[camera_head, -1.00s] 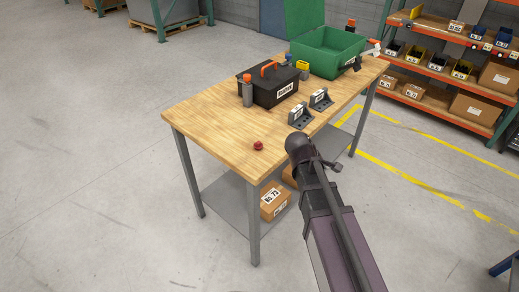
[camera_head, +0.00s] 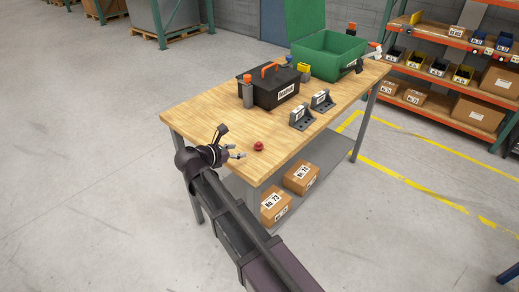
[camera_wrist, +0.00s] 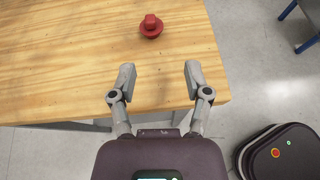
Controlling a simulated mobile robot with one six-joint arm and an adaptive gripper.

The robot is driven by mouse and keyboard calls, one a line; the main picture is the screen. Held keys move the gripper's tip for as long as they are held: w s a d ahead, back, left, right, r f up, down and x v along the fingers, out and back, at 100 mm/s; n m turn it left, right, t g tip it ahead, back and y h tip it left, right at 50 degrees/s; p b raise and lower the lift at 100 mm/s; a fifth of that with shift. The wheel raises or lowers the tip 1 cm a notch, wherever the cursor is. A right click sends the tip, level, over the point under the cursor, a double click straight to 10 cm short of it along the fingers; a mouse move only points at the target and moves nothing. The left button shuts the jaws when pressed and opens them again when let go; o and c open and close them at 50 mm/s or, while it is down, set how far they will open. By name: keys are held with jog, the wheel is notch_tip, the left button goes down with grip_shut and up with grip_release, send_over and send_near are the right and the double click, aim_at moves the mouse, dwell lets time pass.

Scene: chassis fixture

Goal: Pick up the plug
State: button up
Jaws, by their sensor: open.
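The plug (camera_head: 258,146) is a small red piece with a round flange and a knob. It lies on the wooden table (camera_head: 205,115) near its front edge. In the wrist view the plug (camera_wrist: 151,26) is at the top, ahead of my fingertips and roughly centred between them. My gripper (camera_wrist: 158,75) is open and empty, with its two grey fingers apart over the table's edge. In the head view my gripper (camera_head: 238,153) is just left of the plug and apart from it.
Two grey brackets (camera_head: 301,118) stand right of the plug. A black toolbox (camera_head: 270,91) and a green bin (camera_head: 328,62) stand further back. Boxes (camera_head: 300,177) sit on the lower shelf. The tabletop left of the plug is clear.

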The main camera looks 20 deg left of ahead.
aim_at(257, 144)
jog(key=shift+s+a+n, duration=0.15)
jog(key=shift+a+n, duration=0.15)
jog(key=shift+a, duration=0.2)
jog(key=shift+r, duration=0.1)
jog(key=b+x, duration=0.3)
jog(key=x, duration=0.4)
jog(key=shift+w+d+f, duration=0.1)
jog(key=shift+w+f, duration=0.1)
jog(key=shift+w, duration=0.1)
jog(key=shift+w+d, duration=0.25)
jog(key=shift+w, duration=0.15)
jog(key=shift+w+f, duration=0.1)
jog(key=shift+a+b+x, duration=0.2)
jog(key=shift+b+x, duration=0.85)
jog(key=shift+x, duration=1.5)
jog(key=shift+w, duration=0.15)
